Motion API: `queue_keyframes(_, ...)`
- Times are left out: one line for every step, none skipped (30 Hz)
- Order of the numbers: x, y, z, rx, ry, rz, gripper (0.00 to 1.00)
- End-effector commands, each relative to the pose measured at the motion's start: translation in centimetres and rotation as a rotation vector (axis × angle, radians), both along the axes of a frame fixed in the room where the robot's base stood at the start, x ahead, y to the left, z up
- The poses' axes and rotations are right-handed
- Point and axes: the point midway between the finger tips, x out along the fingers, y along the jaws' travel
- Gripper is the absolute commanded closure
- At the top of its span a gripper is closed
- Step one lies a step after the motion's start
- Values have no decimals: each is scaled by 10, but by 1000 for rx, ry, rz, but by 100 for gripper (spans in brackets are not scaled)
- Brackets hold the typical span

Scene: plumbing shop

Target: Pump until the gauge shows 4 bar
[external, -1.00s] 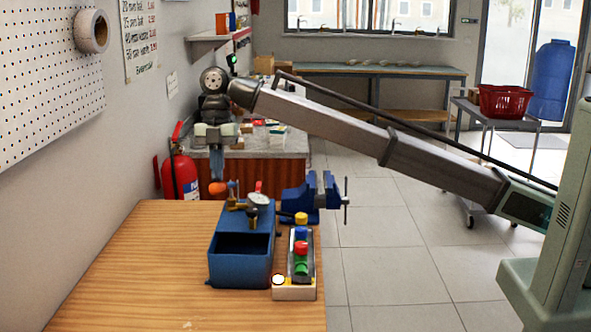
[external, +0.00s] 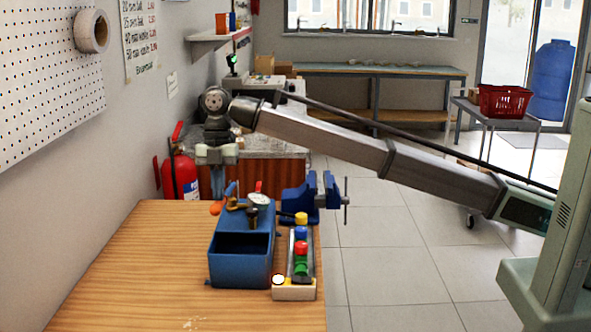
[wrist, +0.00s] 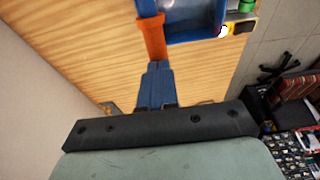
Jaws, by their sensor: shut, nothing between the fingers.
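The blue test pump (external: 239,258) stands on the wooden bench, with an open tank at its near end. Its round gauge (external: 259,199) sits on top; its reading is too small to make out. The lever's orange handle (external: 216,208) sticks out to the left, low beside the pump's far left corner. My gripper (external: 218,196) is shut and empty, pointing down at the handle. In the wrist view the closed blue fingertips (wrist: 158,64) are right at the end of the orange handle (wrist: 154,38); they appear to touch it, without gripping it.
A block with several coloured buttons (external: 301,250) stands right of the pump. A blue vise (external: 313,198) is at the bench's right edge. A red fire extinguisher (external: 180,175) stands by the left wall. The wooden bench (external: 150,270) is clear at left.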

Motion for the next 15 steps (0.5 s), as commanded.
queue_keyframes(0,-1,-5,-2,-2,0,100)
queue_keyframes(0,0,-5,-2,-2,0,100)
queue_keyframes(1,0,-4,-1,-2,-1,100)
queue_keyframes(1,0,-4,-1,-2,-2,100)
queue_keyframes(1,0,-3,-1,-2,-2,100)
queue_keyframes(1,0,-1,-1,-2,-2,100)
queue_keyframes(2,0,1,-1,-2,-2,100)
queue_keyframes(2,0,4,-1,-2,-2,100)
queue_keyframes(3,1,8,0,-2,-2,100)
queue_keyframes(3,1,12,0,-2,-1,100)
queue_keyframes(4,1,16,1,-2,-1,100)
queue_keyframes(5,2,22,1,-1,-1,100)
queue_keyframes(6,2,27,1,-1,-1,100)
queue_keyframes(6,2,32,1,-1,-1,100)
queue_keyframes(7,2,39,1,-1,-1,100)
